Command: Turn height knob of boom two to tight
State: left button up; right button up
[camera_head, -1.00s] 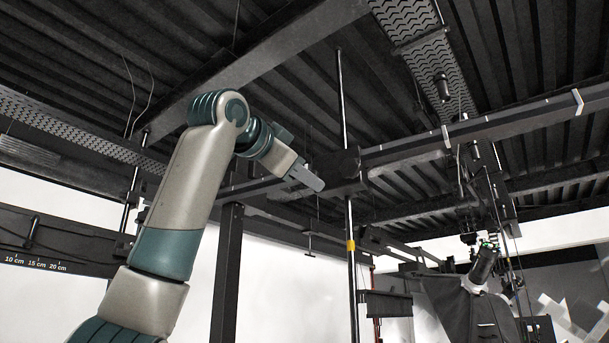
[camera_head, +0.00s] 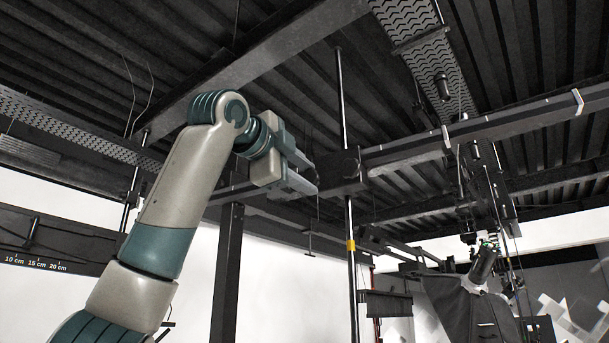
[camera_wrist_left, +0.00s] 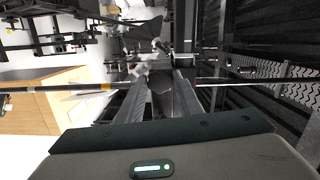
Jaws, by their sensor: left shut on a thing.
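The boom's dark clamp block (camera_head: 343,172) sits on a thin upright pole (camera_head: 351,270) with a yellow band. The long boom (camera_head: 480,128) runs from it to the upper right. My left gripper (camera_head: 314,176) is at the left side of the block, its two fingers one above the other. In the left wrist view, the fingers (camera_wrist_left: 160,82) close from both sides on a small dark grey knob (camera_wrist_left: 161,100). The knob is mostly hidden by the fingers in the head view, and its markings cannot be read. My right gripper is in neither view.
A dark ribbed ceiling with beams (camera_head: 250,60) is close above the arm. A dark upright post (camera_head: 227,270) stands behind the arm. A scale-marked rail (camera_head: 50,240) is at the left. Camera gear (camera_head: 482,262) stands at the right.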

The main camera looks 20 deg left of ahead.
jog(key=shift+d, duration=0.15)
pick_arm(q)
jog(key=o, duration=1)
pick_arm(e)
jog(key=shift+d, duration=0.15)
pick_arm(q)
jog(key=shift+b+v, duration=0.65)
jog(key=shift+v, duration=0.2)
jog(key=b+v, duration=0.6)
jog(key=v, duration=0.9)
jog(key=shift+s+f+b, duration=0.1)
jog(key=shift+s+b, duration=0.2)
jog(key=shift+s, duration=0.05)
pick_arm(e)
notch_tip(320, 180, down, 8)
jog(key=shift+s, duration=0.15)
